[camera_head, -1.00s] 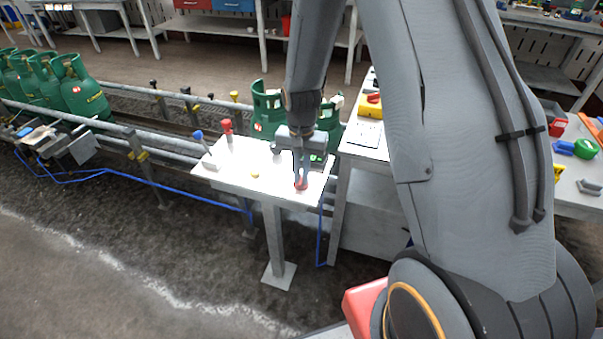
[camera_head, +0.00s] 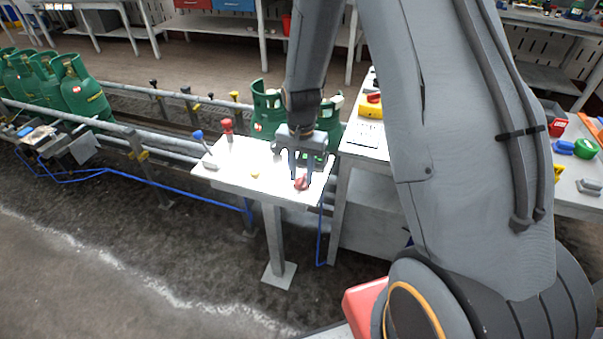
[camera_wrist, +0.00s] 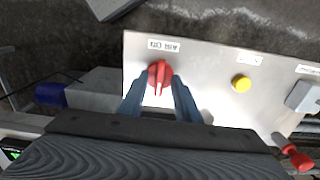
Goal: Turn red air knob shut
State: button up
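The red air knob (camera_head: 301,184) sits near the front right corner of the white panel (camera_head: 235,178). In the wrist view the red knob (camera_wrist: 159,75) is round with a raised bar, which runs roughly up and down the picture, slightly tilted. A label reading "AIR ON", upside down, is beside it. My gripper (camera_head: 301,170) is above the knob with its fingers apart. In the wrist view my gripper (camera_wrist: 158,95) has one blue-grey finger on each side of the knob's near edge, with nothing held. Whether a fingertip touches the knob, I cannot tell.
A yellow button (camera_wrist: 242,84) is on the same panel. A blue-topped lever (camera_head: 198,135) and a red-topped lever (camera_head: 227,127) stand at its far left. Green gas cylinders (camera_head: 268,110) stand behind on the conveyor. A white table (camera_head: 362,140) adjoins on the right.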

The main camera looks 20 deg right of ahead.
aim_at(302, 178)
jog(key=shift+r+b, duration=0.85)
jog(key=shift+r, duration=3.05)
jog(key=s+r+n, duration=0.2)
jog(key=s+n, duration=0.1)
jog(key=s, duration=0.5)
jog(key=s+r+n+t, duration=0.1)
jog(key=s+r+n, duration=0.2)
jog(key=s, duration=0.6)
jog(key=shift+s+r+n, duration=0.3)
jog(key=shift+r+n, duration=0.05)
jog(key=shift+n, duration=0.35)
jog(key=shift+c, duration=0.2)
